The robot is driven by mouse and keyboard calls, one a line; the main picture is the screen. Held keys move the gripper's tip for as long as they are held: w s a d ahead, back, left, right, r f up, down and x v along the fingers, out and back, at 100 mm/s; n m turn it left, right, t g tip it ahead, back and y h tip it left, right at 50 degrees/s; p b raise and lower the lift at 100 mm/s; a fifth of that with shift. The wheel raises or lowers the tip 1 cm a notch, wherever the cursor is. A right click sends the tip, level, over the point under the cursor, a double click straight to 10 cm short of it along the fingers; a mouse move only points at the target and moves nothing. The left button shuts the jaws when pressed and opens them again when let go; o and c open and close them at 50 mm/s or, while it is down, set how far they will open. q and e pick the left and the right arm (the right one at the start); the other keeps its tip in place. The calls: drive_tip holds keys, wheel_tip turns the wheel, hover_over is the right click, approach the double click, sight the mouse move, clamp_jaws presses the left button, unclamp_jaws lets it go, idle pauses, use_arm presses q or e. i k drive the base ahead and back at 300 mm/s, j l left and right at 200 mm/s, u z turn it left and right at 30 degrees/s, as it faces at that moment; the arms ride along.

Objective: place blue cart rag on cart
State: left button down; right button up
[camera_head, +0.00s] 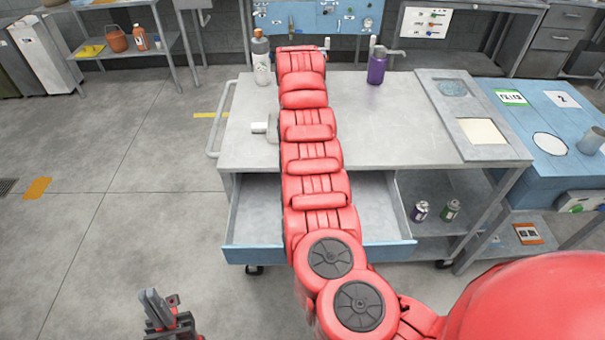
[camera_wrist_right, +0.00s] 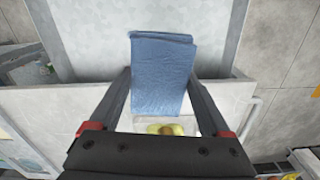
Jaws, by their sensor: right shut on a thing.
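The blue rag (camera_wrist_right: 162,60) is a folded cloth between the fingers of my right gripper (camera_wrist_right: 161,84), which is shut on it. In the right wrist view it hangs over the cart's front edge and open drawer; whether it touches the cart I cannot tell. The grey cart (camera_head: 390,125) stands in the middle of the head view, its front drawer (camera_head: 375,215) pulled open. My red right arm reaches across the cart top and hides the rag and right gripper there. My left gripper (camera_head: 165,312) is low at the left, away from the cart; its opening is unclear.
A grey panel (camera_head: 480,105) covers the right end. Two cans (camera_head: 420,211) sit on the lower shelf. The cart's right-middle top is clear.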

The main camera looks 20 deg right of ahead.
sight(392, 132)
drive_tip(key=i+j, duration=0.95)
drive_tip(key=i, duration=0.25)
drive_tip(key=i+l+z, duration=0.05)
